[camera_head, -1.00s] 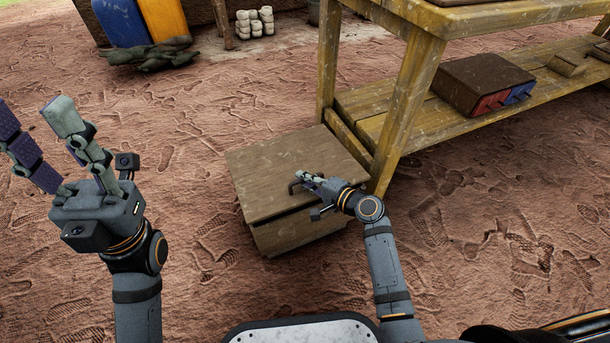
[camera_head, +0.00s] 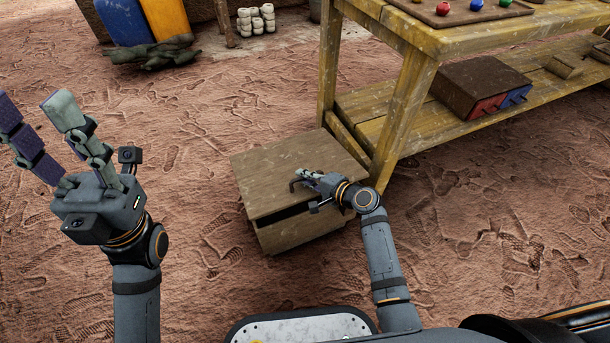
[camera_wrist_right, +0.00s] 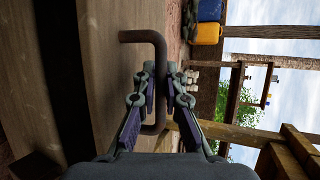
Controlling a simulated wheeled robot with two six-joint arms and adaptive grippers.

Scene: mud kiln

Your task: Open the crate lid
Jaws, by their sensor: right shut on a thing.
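A brown wooden crate (camera_head: 292,235) stands on the ground beside the workbench. Its flat lid (camera_head: 280,165) is slightly raised along the front edge, with a dark gap beneath it. A dark bent handle (camera_head: 297,183) sits on the lid. In the right wrist view the handle (camera_wrist_right: 158,50) passes between the fingers of my right gripper (camera_wrist_right: 160,72). That gripper (camera_head: 308,178) is shut on the handle at the lid's front part. My left gripper (camera_head: 34,108) is open and empty, held up at the left, away from the crate. The crate's inside is hidden.
A wooden workbench (camera_head: 415,110) stands close at the crate's right; its leg is near the lid's right corner. A brown box (camera_head: 480,85) with red and blue fronts is on its lower shelf. Bare ground left of the crate is free.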

